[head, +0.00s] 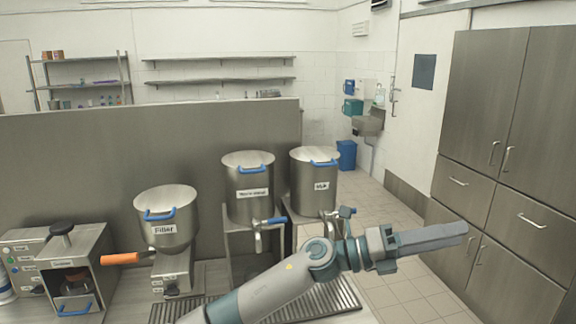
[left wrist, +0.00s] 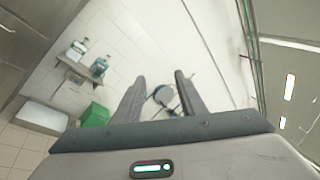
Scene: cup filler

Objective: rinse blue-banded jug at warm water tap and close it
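The warm water pot (head: 247,205) is a steel drum on a stand, with a label that seems to read warm water. Its tap (head: 258,238) has a blue lever pointing sideways to the right; no stream shows below the spout. I cannot make out a blue-banded jug in either view. My left gripper (head: 440,236) reaches right, past the pots, well away from the warm water tap. In the left wrist view its two fingers (left wrist: 162,95) are apart. A small bluish rounded shape shows between them, too unclear to name. My right gripper is not in view.
A milk pot (head: 314,185) with its own blue-levered tap stands right of the warm water pot. A filler hopper (head: 166,220) and a steel machine (head: 62,262) stand left. My left arm crosses a drain grate (head: 335,300). Steel cabinets (head: 500,150) stand at right.

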